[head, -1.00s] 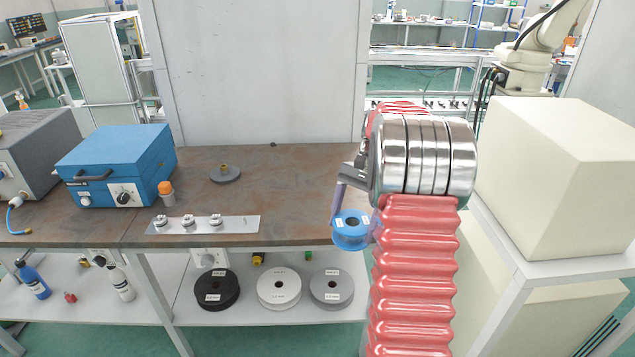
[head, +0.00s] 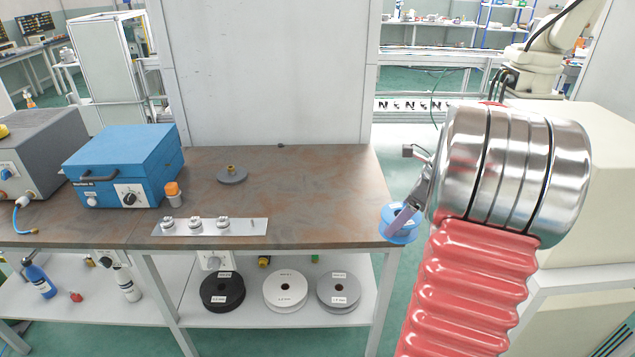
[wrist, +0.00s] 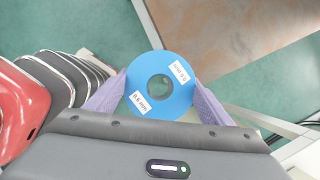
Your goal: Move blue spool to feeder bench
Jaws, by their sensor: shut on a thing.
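The blue spool (head: 397,222) is at the right front corner of the brown bench in the head view. In the wrist view the blue spool (wrist: 161,86) shows its face, centre hole and white labels. My gripper (wrist: 160,92) is shut on it, with one purple finger on each side of the rim. In the head view my gripper (head: 408,215) partly covers the spool. The brown bench top (head: 310,200) carries a grey disc with a brass hub (head: 232,174). Which bench the task means by feeder bench, I cannot tell from labels.
A blue box (head: 125,165), an orange-capped bottle (head: 173,192) and a metal plate (head: 209,227) with small parts stand on the bench. Black (head: 222,291), white (head: 286,290) and grey (head: 338,291) spools lie on the lower shelf. A cream block stands at right.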

